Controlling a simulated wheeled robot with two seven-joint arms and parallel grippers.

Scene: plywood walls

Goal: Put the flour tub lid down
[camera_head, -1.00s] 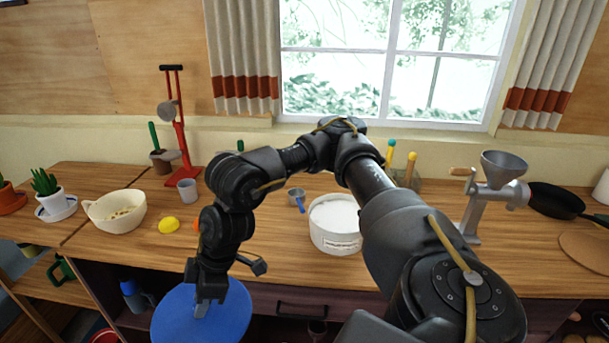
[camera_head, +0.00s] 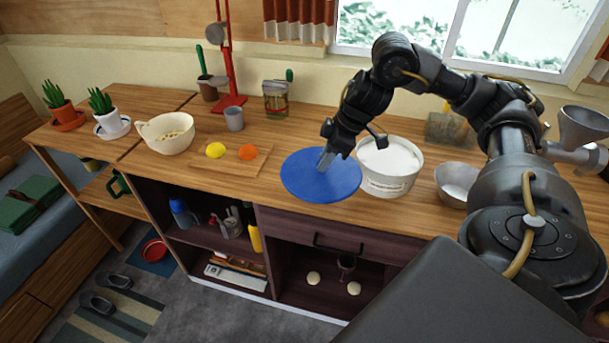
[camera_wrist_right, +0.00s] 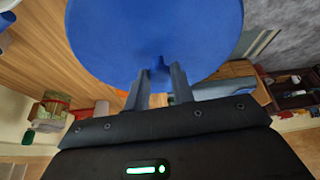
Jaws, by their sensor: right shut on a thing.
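The blue round flour tub lid (camera_head: 312,184) is at the counter's front part, left of the open white flour tub (camera_head: 390,170). My right gripper (camera_head: 325,163) is shut on the lid's knob. In the right wrist view the two fingers (camera_wrist_right: 158,82) close around the small knob of the lid (camera_wrist_right: 155,30). I cannot tell whether the lid touches the counter or is just above it. The tub is full of white flour and partly behind my arm. My left gripper is not in view.
A cutting board (camera_head: 225,165) with a lemon (camera_head: 215,150) and an orange (camera_head: 248,152) lies left of the lid. A metal bowl (camera_head: 456,182) stands right of the tub. A glass jar (camera_head: 276,100) and a grey cup (camera_head: 234,118) stand behind. Wood is clear behind the lid.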

